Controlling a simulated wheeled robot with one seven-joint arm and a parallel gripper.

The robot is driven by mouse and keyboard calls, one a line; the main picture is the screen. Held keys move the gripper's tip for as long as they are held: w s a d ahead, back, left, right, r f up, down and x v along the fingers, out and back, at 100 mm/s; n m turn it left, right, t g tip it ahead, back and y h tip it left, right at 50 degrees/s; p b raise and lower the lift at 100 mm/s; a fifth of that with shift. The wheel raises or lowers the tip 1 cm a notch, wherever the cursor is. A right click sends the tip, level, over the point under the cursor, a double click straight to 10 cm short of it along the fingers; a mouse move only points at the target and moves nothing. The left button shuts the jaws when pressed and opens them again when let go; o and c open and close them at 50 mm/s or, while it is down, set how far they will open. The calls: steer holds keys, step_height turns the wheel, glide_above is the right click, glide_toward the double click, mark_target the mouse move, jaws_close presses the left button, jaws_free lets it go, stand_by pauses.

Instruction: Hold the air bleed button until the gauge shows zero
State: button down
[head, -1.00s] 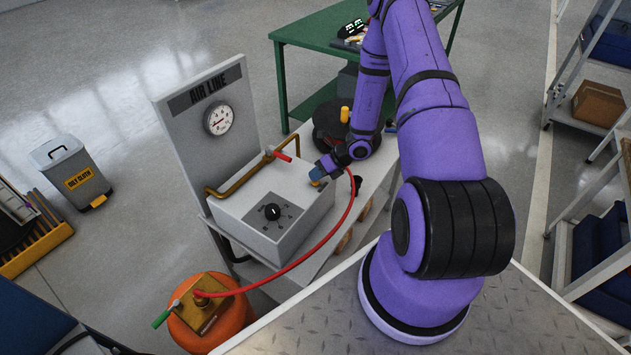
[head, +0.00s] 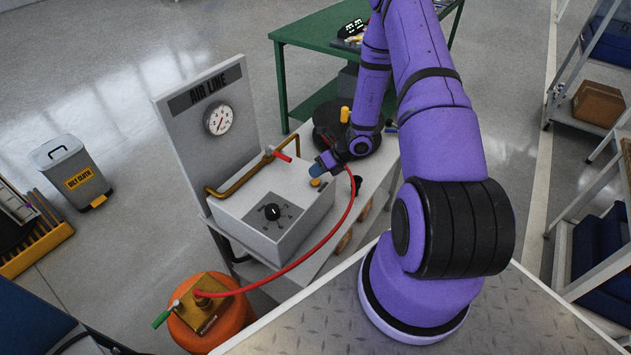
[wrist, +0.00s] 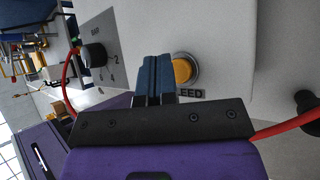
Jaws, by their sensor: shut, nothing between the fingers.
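The yellow air bleed button (head: 315,182) sits on top of the pale control box (head: 255,222), near its right back corner. In the wrist view the button (wrist: 183,71) is a yellow disc in a metal ring, beside a label partly hidden by my fingers. My gripper (head: 315,172) is just behind and above the button in the head view. Its blue fingers (wrist: 156,62) are together and empty, beside the button in the wrist view. The round gauge (head: 219,119) is on the upright AIR LINE panel; its dark needle shows, but the numbers are too small to read.
A brass pipe with a red-handled valve (head: 282,155) runs along the back. A red hose (head: 325,238) curves from the orange tank (head: 217,317) past the box's right side. A green table (head: 310,35) stands behind.

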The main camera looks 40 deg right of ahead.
mark_target(316, 180)
steer(key=shift+r, duration=0.15)
steer(key=shift+r, duration=2.4)
steer(key=s+a+r+n+g, duration=0.1)
steer(key=a+r+n, duration=0.4)
steer(key=r, duration=0.5)
steer(key=s+a+r+n+g+h, duration=0.1)
steer(key=s+a+r+n, duration=0.1)
steer(key=r+n, duration=0.6)
steer(key=s+a+r+n+g, duration=0.1)
steer(key=a+r+n, duration=0.3)
steer(key=r, duration=0.7)
steer(key=s+a+r+n+t+h, duration=0.1)
steer(key=s+r+n+h, duration=0.2)
steer(key=s+r+n, duration=0.5)
steer(key=s+a+r+n+t+h, duration=0.1)
steer(key=s+r+n+t+h, duration=0.1)
steer(key=s+r+n, duration=0.6)
steer(key=s+r+h, duration=0.1)
steer(key=s+r, duration=0.1)
steer(key=s, duration=0.5)
steer(key=shift+a+n+h, duration=0.3)
steer(key=shift+n, duration=0.1)
